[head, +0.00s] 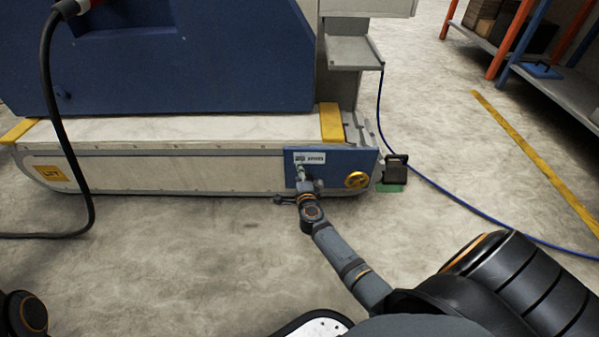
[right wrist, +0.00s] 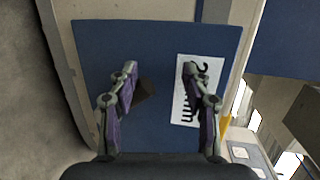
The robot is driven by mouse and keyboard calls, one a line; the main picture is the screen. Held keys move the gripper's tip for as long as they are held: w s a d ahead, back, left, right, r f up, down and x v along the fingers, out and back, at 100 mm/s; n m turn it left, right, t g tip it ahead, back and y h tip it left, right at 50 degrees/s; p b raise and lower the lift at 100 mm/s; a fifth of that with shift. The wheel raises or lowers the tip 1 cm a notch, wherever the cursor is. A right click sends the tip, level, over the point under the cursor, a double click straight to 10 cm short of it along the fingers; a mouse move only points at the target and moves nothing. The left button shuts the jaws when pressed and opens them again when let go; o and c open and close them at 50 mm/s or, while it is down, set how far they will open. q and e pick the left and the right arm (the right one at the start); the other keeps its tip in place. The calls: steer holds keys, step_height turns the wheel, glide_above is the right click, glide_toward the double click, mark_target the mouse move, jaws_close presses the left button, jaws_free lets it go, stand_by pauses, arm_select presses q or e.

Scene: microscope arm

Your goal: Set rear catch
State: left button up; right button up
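My right gripper (head: 302,184) is in front of the panel's left part. In the right wrist view my right gripper (right wrist: 161,84) is open, its fingers apart before the blue panel (right wrist: 150,38). A small dark square piece (right wrist: 146,92) shows between them, partly behind the left finger; I cannot tell whether it is the catch. My left gripper is out of view.
The blue machine body (head: 180,60) stands on the base. A black-and-green block (head: 395,170) sits beside the base's right end. A blue cable (head: 450,193) crosses the floor at right, and a black hose (head: 55,120) hangs at left. The front floor is clear.

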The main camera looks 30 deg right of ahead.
steer(key=shift+r, duration=0.85)
steer(key=f+p+v, duration=0.2)
steer(key=v, duration=0.9)
steer(key=shift+s+d, duration=0.25)
steer(key=shift+s, duration=0.5)
steer(key=shift+p, duration=0.3)
